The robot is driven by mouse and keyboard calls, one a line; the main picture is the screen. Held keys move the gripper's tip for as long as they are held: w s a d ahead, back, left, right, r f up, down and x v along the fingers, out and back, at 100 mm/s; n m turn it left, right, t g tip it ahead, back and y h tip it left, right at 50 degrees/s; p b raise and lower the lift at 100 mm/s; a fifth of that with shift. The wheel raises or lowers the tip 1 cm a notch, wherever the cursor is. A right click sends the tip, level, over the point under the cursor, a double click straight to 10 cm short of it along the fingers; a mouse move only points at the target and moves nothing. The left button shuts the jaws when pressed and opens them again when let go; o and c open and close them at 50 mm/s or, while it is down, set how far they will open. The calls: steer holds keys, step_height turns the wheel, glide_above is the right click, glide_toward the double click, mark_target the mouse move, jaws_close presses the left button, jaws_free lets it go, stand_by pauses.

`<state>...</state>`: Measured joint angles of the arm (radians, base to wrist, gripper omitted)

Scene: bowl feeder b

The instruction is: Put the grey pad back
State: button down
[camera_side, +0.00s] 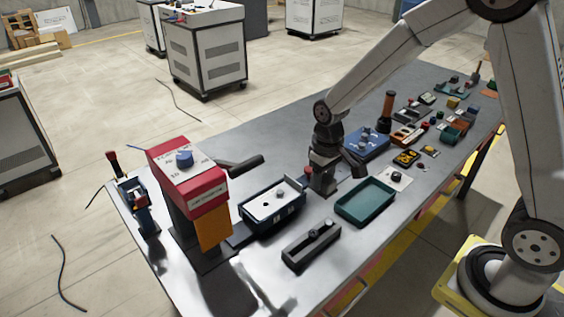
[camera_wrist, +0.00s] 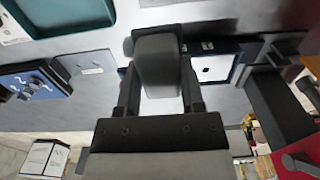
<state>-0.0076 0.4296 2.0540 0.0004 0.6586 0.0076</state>
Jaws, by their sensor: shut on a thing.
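The grey pad (camera_wrist: 158,66) is a rounded grey block between the two fingers of my gripper (camera_wrist: 158,88) in the wrist view. My gripper is shut on it. In the side view my gripper (camera_side: 322,188) points down, low over the table, between the teal tray and the dark blue tray. The pad cannot be made out clearly there, and whether it touches anything below is hidden. The dark blue tray (camera_side: 247,218) with a white inner plate is just left of my gripper; it also shows right of the pad in the wrist view (camera_wrist: 238,62).
The teal tray (camera_side: 348,214) is right of my gripper. A dark rail block (camera_side: 311,243) lies in front. A red-and-white control box (camera_side: 187,175) with a blue knob stands at left. A blue unit (camera_side: 372,143) and many small parts lie farther back. Bare tabletop shows behind.

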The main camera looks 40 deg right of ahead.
steer(key=s+a+f, duration=0.1)
steer(key=s+a, duration=1.5)
steer(key=s, duration=0.2)
steer(key=shift+s+f, duration=0.2)
steer(key=shift+f, duration=0.05)
steer(key=w+a+f, duration=0.2)
steer(key=w, duration=0.1)
steer(key=w+a+f, duration=0.1)
steer(key=w+f, duration=0.2)
steer(key=w, duration=0.1)
steer(key=w+a+f, duration=0.2)
steer(key=w+f, duration=0.1)
steer(key=w, duration=0.1)
steer(key=shift+w+a+f, duration=0.15)
steer(key=shift+a, duration=0.15)
steer(key=shift+w+a+f, duration=0.2)
steer(key=shift+w+f, duration=0.2)
steer(key=shift+f, duration=0.1)
steer(key=shift+f, duration=0.1)
